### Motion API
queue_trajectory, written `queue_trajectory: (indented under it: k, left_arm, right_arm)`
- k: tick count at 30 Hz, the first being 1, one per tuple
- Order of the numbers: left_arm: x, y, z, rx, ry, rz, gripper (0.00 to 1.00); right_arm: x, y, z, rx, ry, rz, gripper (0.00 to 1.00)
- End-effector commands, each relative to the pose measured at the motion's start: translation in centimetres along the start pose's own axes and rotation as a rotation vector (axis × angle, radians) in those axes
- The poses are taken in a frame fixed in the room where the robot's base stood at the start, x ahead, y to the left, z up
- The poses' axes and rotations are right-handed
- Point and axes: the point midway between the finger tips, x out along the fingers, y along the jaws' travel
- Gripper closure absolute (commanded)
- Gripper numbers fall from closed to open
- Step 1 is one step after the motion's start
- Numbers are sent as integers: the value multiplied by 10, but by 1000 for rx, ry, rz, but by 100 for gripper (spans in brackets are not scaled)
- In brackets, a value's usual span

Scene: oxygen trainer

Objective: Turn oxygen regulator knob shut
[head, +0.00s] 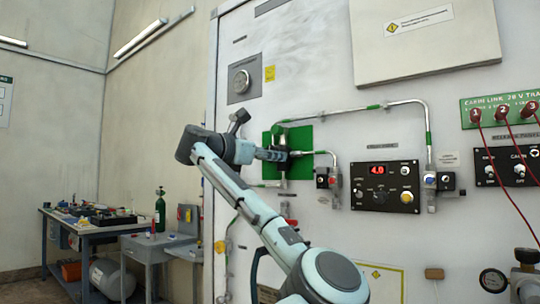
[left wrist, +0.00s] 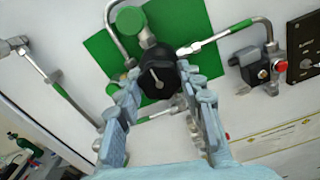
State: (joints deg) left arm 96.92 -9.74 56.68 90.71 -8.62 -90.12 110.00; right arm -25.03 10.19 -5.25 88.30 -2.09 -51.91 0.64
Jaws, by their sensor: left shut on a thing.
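The oxygen regulator knob (left wrist: 157,76) is black with a pale pointer line on its face, and sits in front of a green plate (left wrist: 105,52) on the white wall panel. My left gripper (left wrist: 160,74) is shut on the knob, with one finger on each side of it. In the head view my left gripper (head: 281,155) reaches the green plate (head: 302,137) from the left and mostly hides the knob. My right gripper is in neither view.
Metal pipes with green bands (head: 345,111) run close around the knob. A small valve box with a red button (head: 322,178) and a black control panel reading 4.0 (head: 385,186) are to the right. A workbench (head: 95,228) and a green cylinder (head: 160,210) stand left.

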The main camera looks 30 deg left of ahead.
Motion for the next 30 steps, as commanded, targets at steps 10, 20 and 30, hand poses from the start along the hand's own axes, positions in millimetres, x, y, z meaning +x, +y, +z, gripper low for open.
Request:
queue_trajectory:
  k: [10, 20, 30]
  left_arm:
    - [0, 0, -1, -1, 2, -2, 41]
    - [-20, 1, 0, 0, -1, 4, 41]
    - [-91, 1, 0, -1, -1, 2, 41]
  right_arm:
    - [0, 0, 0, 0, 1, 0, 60]
    - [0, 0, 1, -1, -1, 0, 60]
    - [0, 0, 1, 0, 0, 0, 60]
